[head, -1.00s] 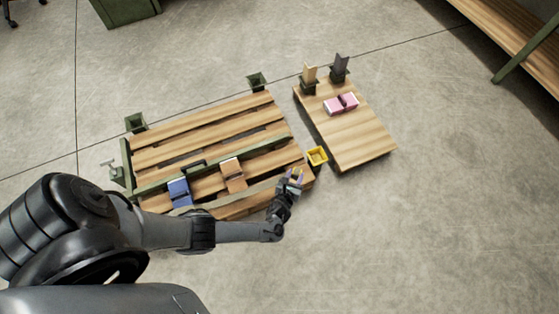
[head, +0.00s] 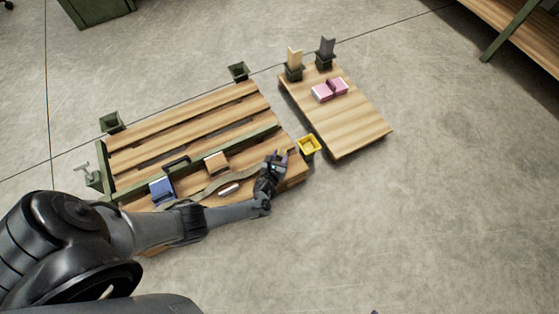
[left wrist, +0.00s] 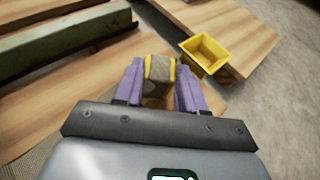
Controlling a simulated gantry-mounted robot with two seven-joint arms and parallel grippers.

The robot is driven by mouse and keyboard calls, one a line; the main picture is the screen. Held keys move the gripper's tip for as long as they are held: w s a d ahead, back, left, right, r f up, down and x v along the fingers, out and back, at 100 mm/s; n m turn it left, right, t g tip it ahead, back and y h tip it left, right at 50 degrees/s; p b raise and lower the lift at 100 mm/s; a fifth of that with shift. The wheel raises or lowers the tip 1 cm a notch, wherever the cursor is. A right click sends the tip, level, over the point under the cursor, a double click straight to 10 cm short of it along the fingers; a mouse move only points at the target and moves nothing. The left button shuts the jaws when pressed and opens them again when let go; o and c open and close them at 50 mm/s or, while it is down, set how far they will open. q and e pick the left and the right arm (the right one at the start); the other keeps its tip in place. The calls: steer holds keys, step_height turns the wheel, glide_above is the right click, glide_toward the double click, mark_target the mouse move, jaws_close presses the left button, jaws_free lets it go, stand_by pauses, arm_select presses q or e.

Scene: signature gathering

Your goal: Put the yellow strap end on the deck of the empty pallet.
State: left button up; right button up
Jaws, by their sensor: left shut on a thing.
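My left gripper (head: 281,156) is shut on the yellow strap end, over the right end of the slatted pallet (head: 190,121). In the left wrist view, the strap end (left wrist: 159,72) sits between the two purple fingers, grey-brown with yellow edges. A grey-brown strap (head: 215,187) runs left from near the gripper along the front of that pallet, partly behind my arm. I cannot tell whether the held end touches the wood. The smaller pallet (head: 355,125) on the right has a bare front half. My right gripper is not in view.
A yellow open box (head: 309,146) is at the slatted pallet's right end, close to my gripper. A green bar (head: 205,161) crosses the slats. Blue (head: 162,190) and orange (head: 217,163) blocks lie near it. Pink blocks (head: 330,90) lie on the smaller pallet.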

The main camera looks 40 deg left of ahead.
arm_select(q)
steer(key=shift+f, duration=0.65)
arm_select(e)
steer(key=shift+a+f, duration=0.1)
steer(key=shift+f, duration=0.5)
arm_select(q)
steer(key=shift+f, duration=0.1)
steer(key=o, duration=1.1)
